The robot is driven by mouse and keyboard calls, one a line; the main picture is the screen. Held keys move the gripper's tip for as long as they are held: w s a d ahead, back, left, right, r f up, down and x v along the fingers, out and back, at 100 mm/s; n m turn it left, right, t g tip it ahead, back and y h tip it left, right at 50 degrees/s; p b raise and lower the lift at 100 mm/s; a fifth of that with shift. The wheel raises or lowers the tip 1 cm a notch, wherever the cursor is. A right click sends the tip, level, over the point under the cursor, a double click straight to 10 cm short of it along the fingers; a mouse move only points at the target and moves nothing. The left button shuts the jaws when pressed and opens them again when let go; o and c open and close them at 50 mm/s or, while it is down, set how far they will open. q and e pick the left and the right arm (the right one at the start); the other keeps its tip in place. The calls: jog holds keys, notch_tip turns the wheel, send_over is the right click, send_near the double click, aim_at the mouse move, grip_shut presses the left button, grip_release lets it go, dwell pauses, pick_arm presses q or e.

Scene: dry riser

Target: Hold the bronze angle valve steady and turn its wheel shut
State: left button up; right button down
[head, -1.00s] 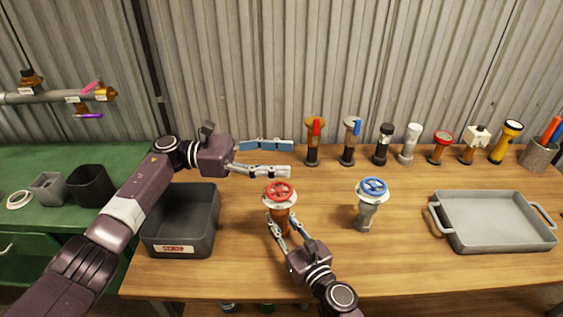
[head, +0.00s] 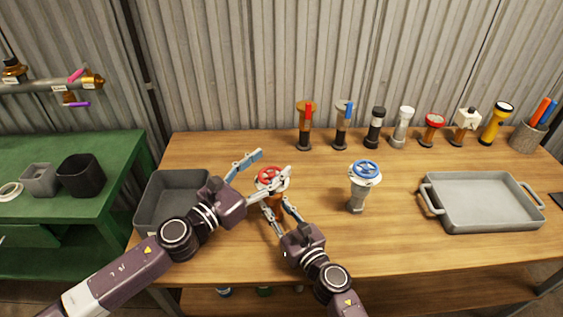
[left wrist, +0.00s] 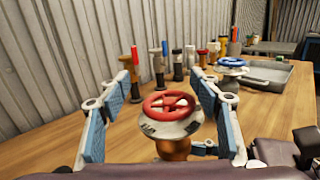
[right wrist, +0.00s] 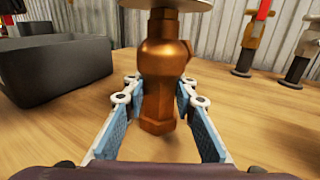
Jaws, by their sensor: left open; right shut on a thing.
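The bronze angle valve (right wrist: 168,75) stands upright on the wooden bench, with a red wheel (head: 272,176) on top. In the right wrist view its bronze body is between the blue pads of my right gripper (right wrist: 156,115), which is shut on it low down. My left gripper (head: 272,166) is open, its fingers on either side of the red wheel in the head view. In the left wrist view the red wheel (left wrist: 168,105) lies between the open fingers, apart from the pads. The left fingers hide part of the valve in the head view.
A grey valve with a blue wheel (head: 366,170) stands to the right. Further right is a grey tray (head: 432,200) with handles. Several valves and torches line the back edge. A dark bin (head: 147,208) stands left, partly behind my left arm.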

aim_at(278, 167)
pick_arm(q)
jog(key=s+a+n+t+y, duration=0.1)
jog(key=s+n+y, duration=0.1)
jog(key=shift+s+a+f+t, duration=0.15)
jog(key=shift+s+a+t, duration=0.25)
jog(key=s, duration=0.1)
jog(key=s+f+n+y, duration=0.1)
jog(key=s+f, duration=0.1)
jog(key=shift+a+y, duration=0.25)
jog(key=shift+y, duration=0.05)
jog(key=shift+d+f, duration=0.1)
jog(key=shift+f, duration=0.1)
jog(key=x, duration=1.1)
jog(key=shift+w+d, duration=0.1)
jog(key=shift+w, duration=0.3)
jog(key=c, duration=1.3)
jog(key=shift+s, duration=0.1)
